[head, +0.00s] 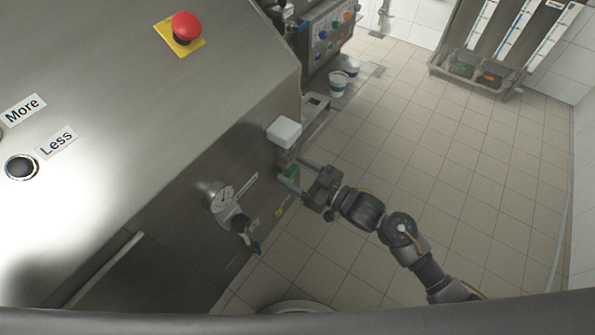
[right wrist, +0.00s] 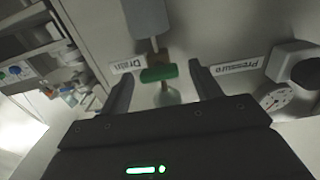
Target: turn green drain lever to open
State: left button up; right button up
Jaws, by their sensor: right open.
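The green drain lever (right wrist: 158,74) shows in the right wrist view beside a label reading "Drain" (right wrist: 128,65). It lies crosswise between the two fingers of my right gripper (right wrist: 160,88), which is open, with a finger on either side. I cannot tell whether either finger touches it. In the head view the lever (head: 291,171) is a small green patch on the side of the steel machine, below a white box-shaped part (head: 284,132). My right gripper (head: 294,174) reaches it there from the right. My left gripper is not in view.
A pressure gauge (head: 222,199) and a dark-knobbed valve (head: 240,222) sit on the machine panel left of the lever. A red emergency button (head: 186,28) is on top. Cups (head: 338,84) stand farther back. The tiled floor (head: 430,150) at right is open.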

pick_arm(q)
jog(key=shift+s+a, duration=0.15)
pick_arm(e)
jog(key=c, duration=1)
jog(key=shift+r+m+p, duration=0.15)
jog(key=shift+m+p, duration=0.35)
jog(key=shift+p, duration=0.3)
jog(key=m+p, duration=0.3)
jog(key=shift+p, duration=0.4)
jog(key=shift+m, duration=0.5)
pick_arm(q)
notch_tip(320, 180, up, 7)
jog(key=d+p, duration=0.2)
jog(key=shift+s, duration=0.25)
pick_arm(e)
jog(key=shift+m, duration=1)
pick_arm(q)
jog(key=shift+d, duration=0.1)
pick_arm(e)
jog(key=shift+f, duration=0.2)
